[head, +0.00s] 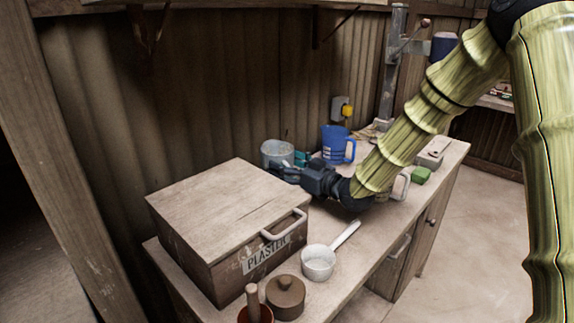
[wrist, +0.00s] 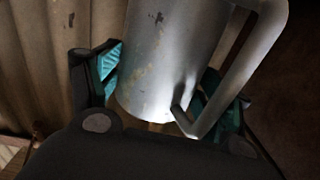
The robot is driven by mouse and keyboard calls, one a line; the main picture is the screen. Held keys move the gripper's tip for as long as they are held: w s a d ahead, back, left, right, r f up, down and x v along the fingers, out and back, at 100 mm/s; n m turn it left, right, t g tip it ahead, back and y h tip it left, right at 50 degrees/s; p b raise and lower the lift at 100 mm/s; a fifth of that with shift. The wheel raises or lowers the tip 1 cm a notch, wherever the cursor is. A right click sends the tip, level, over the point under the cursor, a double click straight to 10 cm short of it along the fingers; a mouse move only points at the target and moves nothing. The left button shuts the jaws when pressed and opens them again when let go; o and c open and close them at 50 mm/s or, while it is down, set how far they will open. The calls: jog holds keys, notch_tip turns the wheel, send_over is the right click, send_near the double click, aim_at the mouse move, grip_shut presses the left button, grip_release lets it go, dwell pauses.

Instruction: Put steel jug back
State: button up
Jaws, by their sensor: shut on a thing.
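The steel jug (wrist: 165,60) is a grey metal cylinder with a handle on its right side in the wrist view. In the head view the jug (head: 277,152) shows at the back of the bench, behind the wooden box. My gripper (wrist: 165,95) is shut on the jug, with one teal-padded finger at its left side and the other at its right, partly behind the handle. In the head view my gripper (head: 290,168) reaches in from the right at the jug. The jug's base is hidden in the head view, so I cannot tell whether it touches the bench.
A wooden box (head: 228,205) marked PLASTER stands at the front left. A white scoop (head: 319,262) and a brown lidded pot (head: 285,297) are in front of it. A blue jug (head: 336,145) stands right of the steel jug. A green block (head: 421,175) lies further right.

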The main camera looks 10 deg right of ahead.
jog(key=o, duration=1.7)
jog(key=shift+o, duration=0.2)
jog(key=shift+r, duration=0.15)
jog(key=v, duration=1.2)
